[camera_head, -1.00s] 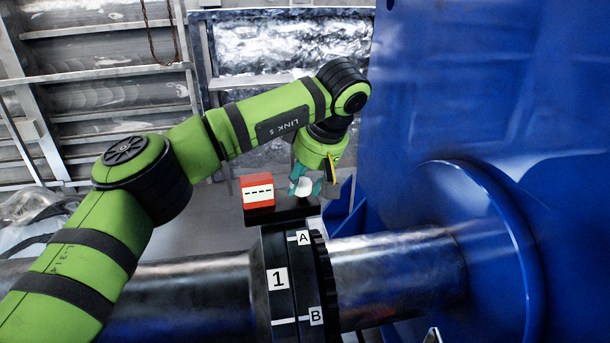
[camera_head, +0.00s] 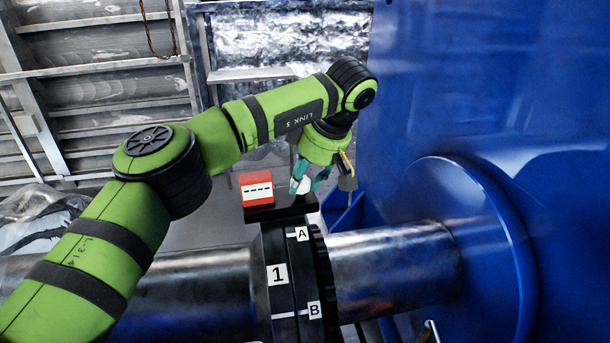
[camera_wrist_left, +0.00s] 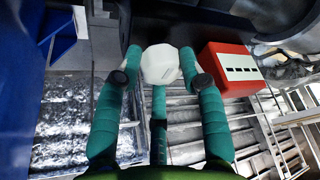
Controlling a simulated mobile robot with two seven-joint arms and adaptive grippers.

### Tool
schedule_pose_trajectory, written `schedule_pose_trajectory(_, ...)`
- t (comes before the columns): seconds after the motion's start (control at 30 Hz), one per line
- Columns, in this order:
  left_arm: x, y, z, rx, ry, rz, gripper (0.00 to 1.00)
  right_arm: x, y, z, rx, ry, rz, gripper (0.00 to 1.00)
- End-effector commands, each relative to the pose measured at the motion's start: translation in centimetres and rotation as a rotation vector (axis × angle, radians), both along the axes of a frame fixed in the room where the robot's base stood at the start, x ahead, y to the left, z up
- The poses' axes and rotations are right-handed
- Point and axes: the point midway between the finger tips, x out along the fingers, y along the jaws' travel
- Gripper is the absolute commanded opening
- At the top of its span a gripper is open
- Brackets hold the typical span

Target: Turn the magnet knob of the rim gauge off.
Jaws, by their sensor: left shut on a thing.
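The rim gauge's black base (camera_head: 282,209) sits on top of the dark coupling on the shaft. Its red box (camera_head: 257,191) carries a white face with a dashed display and shows at the right in the left wrist view (camera_wrist_left: 229,68). The white magnet knob (camera_head: 304,187) stands beside the red box, and it shows faceted in the left wrist view (camera_wrist_left: 160,63). My left gripper (camera_head: 307,184) has its teal fingers closed around the knob from above; in the wrist view its fingers (camera_wrist_left: 164,66) touch both sides of it. The knob's setting marks cannot be read. My right gripper is out of view.
The coupling (camera_head: 290,275) bears labels 1, A and B. A steel shaft (camera_head: 395,272) runs into a big blue housing (camera_head: 480,90) close at the right. Grey slatted wall panels (camera_head: 90,75) stand behind at the left.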

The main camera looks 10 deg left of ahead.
Motion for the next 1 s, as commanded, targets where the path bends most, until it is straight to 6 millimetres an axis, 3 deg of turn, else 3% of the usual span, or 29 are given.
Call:
schedule_pose_trajectory(0.47,-0.07,0.1,-0.18,0.003,0.005,0.005,0.07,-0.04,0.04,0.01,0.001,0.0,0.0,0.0)
schedule_pose_trajectory(0.5,-0.07,0.1,-0.18,0.003,0.005,0.005,0.44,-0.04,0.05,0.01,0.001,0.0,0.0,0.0)
schedule_pose_trajectory(0.57,-0.05,0.11,-0.16,0.003,0.005,0.005,0.62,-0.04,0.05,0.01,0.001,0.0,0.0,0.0)
schedule_pose_trajectory(1.0,-0.07,-0.26,0.79,0.0,-0.002,0.005,0.62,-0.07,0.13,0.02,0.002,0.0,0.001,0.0)
